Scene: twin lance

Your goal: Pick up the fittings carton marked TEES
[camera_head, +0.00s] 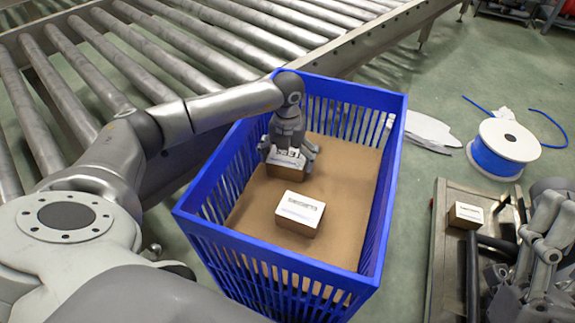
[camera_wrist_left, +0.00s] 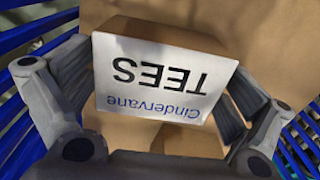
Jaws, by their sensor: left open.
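The carton marked TEES (camera_wrist_left: 160,78) is a brown box with a white label that reads upside down in the left wrist view. In the head view this carton (camera_head: 284,178) stands in the blue crate (camera_head: 376,215), partly hidden by my left gripper (camera_head: 289,155). The left gripper is over it from above, and in the left wrist view its open fingers (camera_wrist_left: 152,105) are on either side of the carton. I cannot tell whether they touch it. My right gripper (camera_head: 538,245) is at the right edge, away from the crate; its jaw opening is unclear.
A second labelled carton (camera_head: 300,213) lies in the crate nearer me. The slatted crate walls surround both. A small carton (camera_head: 467,215) sits on a cart (camera_head: 447,275) at right. A roller conveyor (camera_head: 180,65) is behind left; a blue cable spool (camera_head: 497,152) is on the floor.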

